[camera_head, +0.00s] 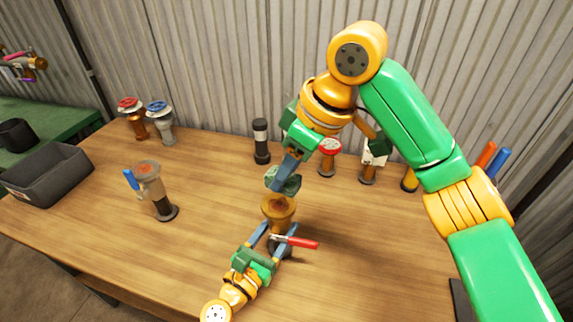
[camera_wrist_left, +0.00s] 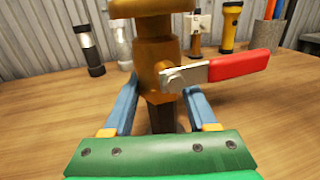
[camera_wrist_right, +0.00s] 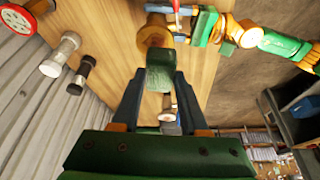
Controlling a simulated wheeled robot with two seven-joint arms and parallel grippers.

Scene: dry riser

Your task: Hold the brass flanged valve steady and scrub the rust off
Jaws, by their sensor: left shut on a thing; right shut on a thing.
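The brass flanged valve (camera_head: 278,206) stands on the wooden table, with a brownish, rusty-looking top flange and a lever with a red handle (camera_wrist_left: 240,66) pointing right. My left gripper (camera_head: 278,233) is shut around the valve's lower body; its blue fingers (camera_wrist_left: 160,108) show on either side in the left wrist view. My right gripper (camera_head: 287,168) is shut on a dark green scrub pad (camera_wrist_right: 160,72). The pad (camera_head: 284,182) hangs just above the flange in the head view; I cannot tell whether they touch. The pad hides part of the flange (camera_wrist_right: 155,36) in the right wrist view.
A valve with a blue lever (camera_head: 150,182) stands at the left, near a grey bin (camera_head: 60,188). A black-and-white cylinder (camera_head: 261,142), a red-wheeled valve (camera_head: 329,157) and a yellow flashlight (camera_head: 409,180) stand along the back. The table's left front is clear.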

